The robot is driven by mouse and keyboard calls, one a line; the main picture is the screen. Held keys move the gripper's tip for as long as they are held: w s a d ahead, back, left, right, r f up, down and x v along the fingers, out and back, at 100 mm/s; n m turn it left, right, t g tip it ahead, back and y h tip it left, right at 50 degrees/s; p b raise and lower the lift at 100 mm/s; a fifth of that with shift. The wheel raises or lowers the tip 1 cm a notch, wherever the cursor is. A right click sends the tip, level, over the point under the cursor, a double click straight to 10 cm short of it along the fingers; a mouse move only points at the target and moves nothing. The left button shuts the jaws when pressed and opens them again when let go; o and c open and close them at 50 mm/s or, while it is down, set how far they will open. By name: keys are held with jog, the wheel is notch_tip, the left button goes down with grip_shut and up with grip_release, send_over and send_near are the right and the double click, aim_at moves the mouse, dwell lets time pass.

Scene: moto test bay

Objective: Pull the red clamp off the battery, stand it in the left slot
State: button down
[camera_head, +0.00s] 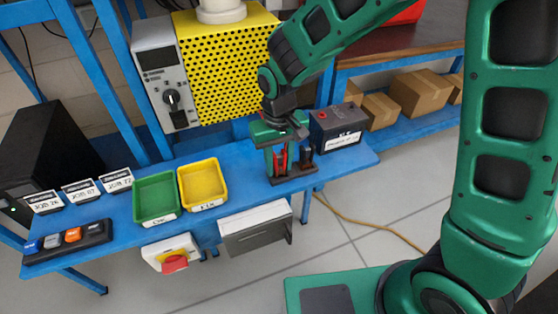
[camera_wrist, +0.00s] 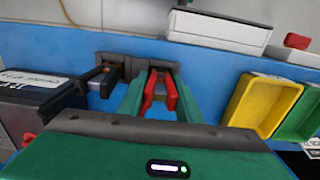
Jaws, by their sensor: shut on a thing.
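My gripper (camera_head: 279,163) is shut on the red clamp (camera_wrist: 158,92), with one green finger on each side of it. The clamp is upright at the left slot of the dark stand (camera_head: 292,179); I cannot tell whether it rests on the bottom. In the wrist view the stand (camera_wrist: 134,66) lies just beyond the clamp. A black clamp (camera_head: 306,157) stands in the right slot. The battery (camera_head: 337,128) is right of the stand, with a red terminal (camera_head: 322,115) on top, and no red clamp is on it. In the wrist view the battery (camera_wrist: 30,95) is at the left.
A yellow bin (camera_head: 203,183) and a green bin (camera_head: 156,197) sit left of the stand on the blue bench (camera_head: 240,160). A yellow perforated box (camera_head: 228,65) and a grey meter (camera_head: 166,75) rise behind. A red switch (camera_head: 174,263) hangs at the front.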

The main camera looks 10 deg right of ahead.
jog(key=shift+f, duration=0.3)
jog(key=c, duration=1.2)
grip_release()
jog(key=shift+r, duration=0.1)
notch_tip(320, 180, up, 11)
jog(key=shift+w+f, duration=0.1)
jog(key=shift+f, duration=0.1)
jog(key=shift+d, duration=0.15)
